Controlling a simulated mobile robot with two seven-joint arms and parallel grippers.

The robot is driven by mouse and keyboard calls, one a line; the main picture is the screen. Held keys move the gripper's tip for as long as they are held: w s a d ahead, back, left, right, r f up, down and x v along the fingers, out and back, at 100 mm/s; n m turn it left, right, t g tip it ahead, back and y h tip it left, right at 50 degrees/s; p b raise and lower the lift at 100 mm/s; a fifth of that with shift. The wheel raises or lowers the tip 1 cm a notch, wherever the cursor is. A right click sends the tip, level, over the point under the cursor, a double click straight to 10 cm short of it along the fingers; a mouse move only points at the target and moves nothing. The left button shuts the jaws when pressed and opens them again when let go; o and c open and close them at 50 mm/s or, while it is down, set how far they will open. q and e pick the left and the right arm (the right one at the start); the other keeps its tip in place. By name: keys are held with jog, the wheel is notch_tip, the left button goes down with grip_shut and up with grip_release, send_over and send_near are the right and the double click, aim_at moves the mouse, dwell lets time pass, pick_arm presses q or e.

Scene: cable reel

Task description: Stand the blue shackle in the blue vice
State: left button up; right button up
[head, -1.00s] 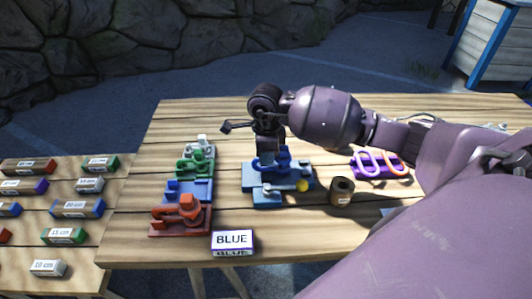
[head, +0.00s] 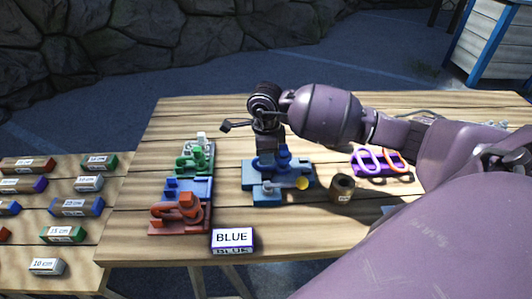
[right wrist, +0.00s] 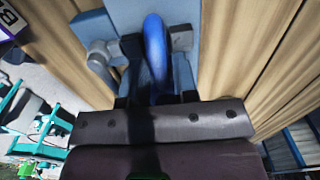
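The blue vice (head: 262,196) stands near the middle of the table, with a grey bar and a yellow knob (head: 301,184) at its front right. My right gripper (head: 268,148) is directly above it, pointing down. The blue shackle (right wrist: 157,60) is upright between the fingers of my right gripper (right wrist: 157,50) in the right wrist view; the fingers appear closed on its sides. It is over the vice's blue body (right wrist: 185,75). The gripper hides part of the shackle and jaws, so I cannot tell whether it rests in them. My left gripper is not in view.
A card reading BLUE (head: 232,240) is in front. A brown cylinder (head: 342,188) and a purple stand (head: 378,170) with pink and orange shackles are to the right.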

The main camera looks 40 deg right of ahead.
jog(key=o, duration=0.3)
notch_tip(320, 180, up, 11)
dwell(0.6)
jog(key=shift+f, duration=0.1)
